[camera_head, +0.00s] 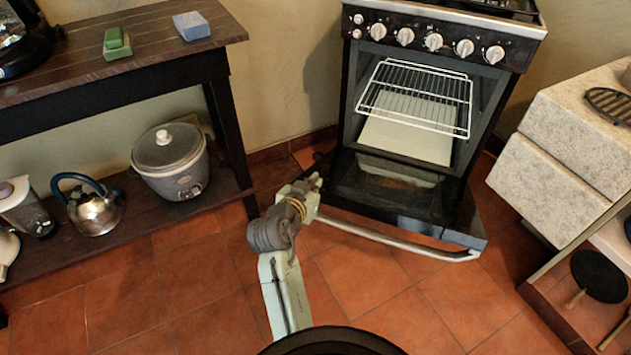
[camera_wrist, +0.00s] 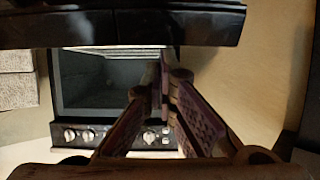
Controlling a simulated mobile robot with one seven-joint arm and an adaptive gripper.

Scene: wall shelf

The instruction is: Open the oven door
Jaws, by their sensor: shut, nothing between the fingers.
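The black oven (camera_head: 440,75) stands at the back right, its cavity exposed with a wire rack (camera_head: 415,97) inside. Its door (camera_head: 440,215) is hinged at the bottom and swung far down, close to level above the floor. The long metal handle (camera_head: 400,243) runs along the door's near edge. My gripper (camera_head: 314,180) is shut and empty at the door's left side, near the handle's left end; I cannot tell whether it touches the door. The wrist view looks upside down: the fingers (camera_wrist: 164,72) are together before the cavity (camera_wrist: 95,80), with the dark door (camera_wrist: 130,25) across the top.
A dark wooden table (camera_head: 150,30) stands at left, with a slow cooker (camera_head: 172,165) and kettle (camera_head: 93,207) on its lower shelf. A stone-faced drawer unit (camera_head: 560,165) stands close right of the oven. Tiled floor (camera_head: 390,310) in front is clear.

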